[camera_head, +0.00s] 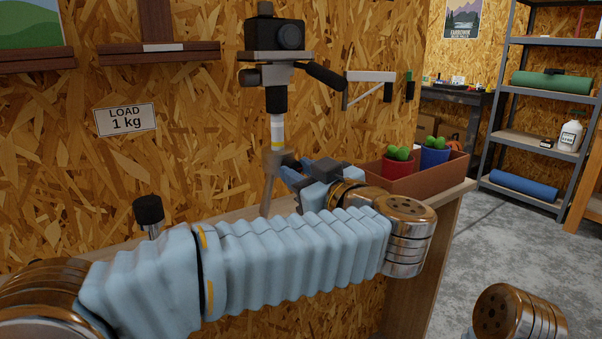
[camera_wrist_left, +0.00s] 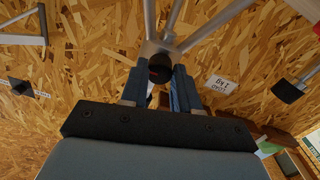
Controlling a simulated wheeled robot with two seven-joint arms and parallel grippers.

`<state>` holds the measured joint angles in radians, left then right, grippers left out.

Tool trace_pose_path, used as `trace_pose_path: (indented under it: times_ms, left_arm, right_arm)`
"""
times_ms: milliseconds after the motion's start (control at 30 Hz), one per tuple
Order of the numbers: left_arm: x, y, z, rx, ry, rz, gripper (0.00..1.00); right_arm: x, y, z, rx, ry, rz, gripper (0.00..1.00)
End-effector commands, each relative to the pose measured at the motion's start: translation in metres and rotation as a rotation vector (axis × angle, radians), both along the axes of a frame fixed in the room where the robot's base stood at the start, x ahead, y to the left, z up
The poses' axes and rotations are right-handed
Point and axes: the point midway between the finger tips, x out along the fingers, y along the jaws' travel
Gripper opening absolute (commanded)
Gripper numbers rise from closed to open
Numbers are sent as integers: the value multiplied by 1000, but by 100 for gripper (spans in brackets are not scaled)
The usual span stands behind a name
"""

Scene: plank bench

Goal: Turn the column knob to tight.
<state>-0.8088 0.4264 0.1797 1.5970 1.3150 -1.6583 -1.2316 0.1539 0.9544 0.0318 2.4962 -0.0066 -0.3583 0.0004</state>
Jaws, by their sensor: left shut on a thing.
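A tripod (camera_head: 277,130) with a pale column stands on the bench against the chipboard wall and carries a dark camera (camera_head: 275,36). The round dark column knob (camera_wrist_left: 160,68) shows in the left wrist view, beside the grey collar where the tripod legs meet. My left gripper (camera_head: 298,172) is at the collar, reaching in from the right side. In the left wrist view its two blue fingers (camera_wrist_left: 160,88) are shut on the knob, one on each side. The fingers and wrist hide the knob in the head view. My right gripper is out of view.
A brown planter box (camera_head: 433,178) with a red pot (camera_head: 397,167) and a blue pot (camera_head: 433,158) is close to the right of my left wrist. A black-topped post (camera_head: 148,211) stands at left. A wall sign (camera_head: 126,119) reads LOAD 1 kg.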

Motion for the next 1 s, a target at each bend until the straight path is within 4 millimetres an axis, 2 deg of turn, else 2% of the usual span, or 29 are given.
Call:
trace_pose_path:
  times_ms: [467,500,667,1000]
  left_arm:
    - [0,-1,-3,14,15,-1,0]
    - [0,-1,-3,14,15,-1,32]
    - [0,-1,-2,13,13,-1,56]
    - [-3,-3,-1,11,10,-1,56]
  right_arm:
    - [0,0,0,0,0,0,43]
    - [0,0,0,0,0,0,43]
    - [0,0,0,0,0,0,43]
    - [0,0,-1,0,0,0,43]
